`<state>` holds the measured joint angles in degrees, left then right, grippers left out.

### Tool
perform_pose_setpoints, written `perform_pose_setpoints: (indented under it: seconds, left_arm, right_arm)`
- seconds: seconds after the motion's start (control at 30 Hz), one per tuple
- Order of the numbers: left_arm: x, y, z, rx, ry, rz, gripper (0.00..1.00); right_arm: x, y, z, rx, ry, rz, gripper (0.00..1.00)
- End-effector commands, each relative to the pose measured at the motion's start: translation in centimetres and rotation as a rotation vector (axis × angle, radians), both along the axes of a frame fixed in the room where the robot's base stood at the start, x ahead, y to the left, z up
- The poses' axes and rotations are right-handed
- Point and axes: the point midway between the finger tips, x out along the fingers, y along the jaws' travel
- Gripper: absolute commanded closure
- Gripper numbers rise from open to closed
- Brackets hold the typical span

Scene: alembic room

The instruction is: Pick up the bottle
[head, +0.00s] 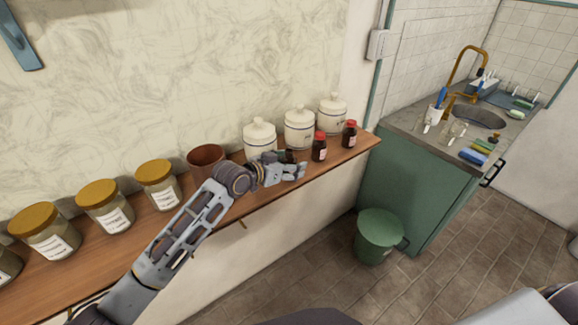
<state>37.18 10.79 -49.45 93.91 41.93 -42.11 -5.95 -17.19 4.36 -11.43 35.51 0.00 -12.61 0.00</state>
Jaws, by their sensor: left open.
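Two small dark bottles with red caps and pale labels stand upright on the wooden shelf in the head view. One bottle (319,148) is nearer my gripper, and the other bottle (349,134) stands farther right by the shelf's end. My left gripper (302,171) is open and empty at the shelf's front edge, just left of and below the nearer bottle. A gap shows between the fingertips and that bottle. A small dark thing shows partly behind the gripper; I cannot tell what it is. My right gripper is not in view.
White lidded canisters (299,128) stand behind the bottles. A brown pot (205,160) and several yellow-lidded jars (159,184) line the wooden shelf (237,208) to the left. A green bin (379,236) stands on the floor. A sink counter (410,122) is at right.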

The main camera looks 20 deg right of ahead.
Motion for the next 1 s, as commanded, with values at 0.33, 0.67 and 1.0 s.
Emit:
perform_pose_setpoints:
  seconds: [0.33, 0.67, 1.0]
  left_arm:
    - [0.0, 0.02, 0.02, 0.0, 0.0, 0.0, 0.55]
    - [0.01, 0.02, 0.08, -0.001, -0.001, 0.0, 0.85]
    - [0.04, 0.0, 0.91, -0.002, -0.002, 0.0, 0.85]
  right_arm:
    - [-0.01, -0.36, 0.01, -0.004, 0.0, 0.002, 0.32]
    - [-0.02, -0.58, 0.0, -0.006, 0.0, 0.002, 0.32]
    - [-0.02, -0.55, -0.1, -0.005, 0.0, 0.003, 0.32]
